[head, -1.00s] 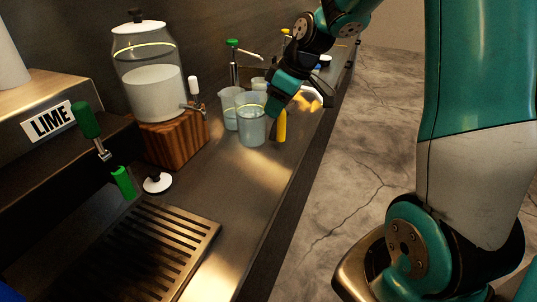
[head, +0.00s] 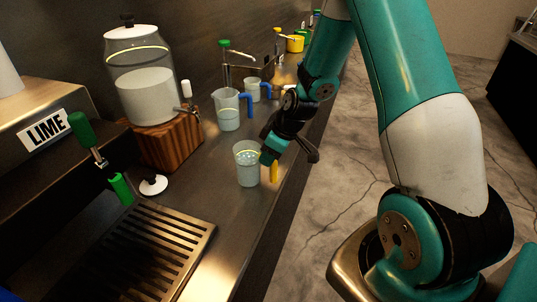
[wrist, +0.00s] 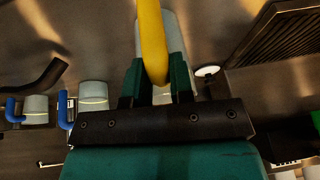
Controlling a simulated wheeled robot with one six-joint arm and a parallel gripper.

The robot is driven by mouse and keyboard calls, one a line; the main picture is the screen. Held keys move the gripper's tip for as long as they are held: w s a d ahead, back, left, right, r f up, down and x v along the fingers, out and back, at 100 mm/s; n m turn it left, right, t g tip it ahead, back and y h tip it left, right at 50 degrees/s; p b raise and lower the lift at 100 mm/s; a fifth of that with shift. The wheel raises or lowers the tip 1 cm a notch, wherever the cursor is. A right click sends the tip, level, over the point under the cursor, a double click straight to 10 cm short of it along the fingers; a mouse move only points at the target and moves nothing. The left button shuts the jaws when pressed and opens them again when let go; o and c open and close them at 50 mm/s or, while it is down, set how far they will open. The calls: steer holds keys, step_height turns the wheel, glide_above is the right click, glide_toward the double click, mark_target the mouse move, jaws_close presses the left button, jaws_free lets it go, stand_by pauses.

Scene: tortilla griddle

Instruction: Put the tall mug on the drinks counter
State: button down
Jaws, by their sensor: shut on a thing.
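A clear mug with a yellow handle (head: 247,165) is at the front edge of the steel counter (head: 215,185), upright. My gripper (head: 267,157) is shut on this mug on its handle side. In the wrist view the yellow handle (wrist: 152,40) rises between my gripper's fingers (wrist: 156,78), with the pale mug body behind it. I cannot tell whether its base touches the counter. A mug with a blue handle (head: 229,112) stands farther back, and a smaller blue-handled one (head: 252,90) stands behind that.
A large glass dispenser (head: 146,85) stands on a wooden block (head: 165,140). A slatted drip tray (head: 150,250) lies at the near left, beside a green tap (head: 82,130) and LIME sign (head: 47,130). A small white lid (head: 153,184) lies between. A yellow pot (head: 295,43) stands far back.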

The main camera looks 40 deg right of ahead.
steer(key=shift+f, duration=0.1)
steer(key=c, duration=1)
jaws_free()
